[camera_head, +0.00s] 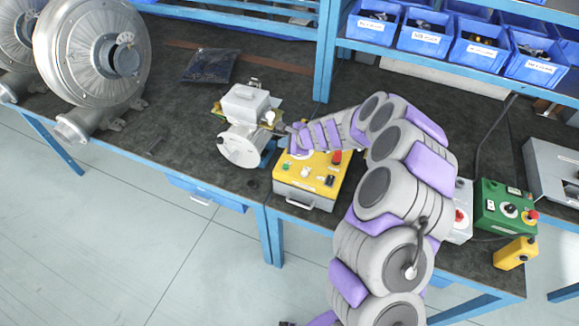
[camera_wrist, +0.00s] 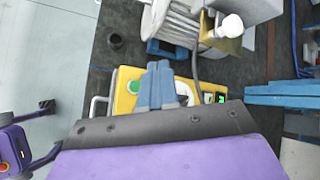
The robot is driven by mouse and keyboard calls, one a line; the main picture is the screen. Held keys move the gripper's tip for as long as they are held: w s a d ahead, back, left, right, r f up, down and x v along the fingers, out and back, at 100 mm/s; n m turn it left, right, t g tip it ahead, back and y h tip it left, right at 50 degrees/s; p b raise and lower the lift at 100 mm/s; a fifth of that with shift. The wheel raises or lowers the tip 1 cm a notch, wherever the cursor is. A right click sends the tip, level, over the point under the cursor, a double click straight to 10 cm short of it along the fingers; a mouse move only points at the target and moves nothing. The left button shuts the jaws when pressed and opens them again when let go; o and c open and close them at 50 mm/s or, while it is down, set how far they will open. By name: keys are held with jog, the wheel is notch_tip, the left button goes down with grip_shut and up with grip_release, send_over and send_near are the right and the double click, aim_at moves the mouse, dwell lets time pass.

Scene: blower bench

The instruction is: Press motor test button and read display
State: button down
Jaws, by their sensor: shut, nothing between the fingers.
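The yellow test box (camera_head: 310,186) stands at the bench's front edge, with a red button (camera_head: 337,157) and small controls on top. In the wrist view, its yellow face (camera_wrist: 124,103) shows a green button (camera_wrist: 132,87) left of my fingers and a small display (camera_wrist: 220,98) lit green at right; its reading is too small to make out. My gripper (camera_wrist: 158,68) is shut and empty, its fingertips over the box face; contact cannot be told. In the head view my gripper (camera_head: 297,146) is over the box's back part. The motor (camera_head: 243,122) stands behind and left of the box.
Large grey blowers (camera_head: 92,50) stand at the left. Blue bins (camera_head: 425,32) line the shelf behind. A green control box (camera_head: 505,205) and a yellow pendant (camera_head: 515,253) are at the right. A dark bag (camera_head: 208,66) lies on the bench (camera_head: 170,130), with bare surface around it.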

jog(key=b, duration=0.4)
send_over(288, 167)
jog(key=a, duration=0.1)
notch_tip(288, 167, down, 5)
jog(key=shift+a+r, duration=0.1)
jog(key=f+b, duration=0.1)
jog(key=d+f+b, duration=0.1)
jog(key=f, duration=0.1)
jog(key=shift+f, duration=0.1)
jog(key=shift+d+f+b, duration=0.25)
jog(key=shift+f+b, duration=0.2)
jog(key=shift+b, duration=0.05)
jog(key=shift+a, duration=0.55)
jog(key=shift+d, duration=0.4)
jog(key=shift+a, duration=0.3)
jog(key=shift+d, duration=0.2)
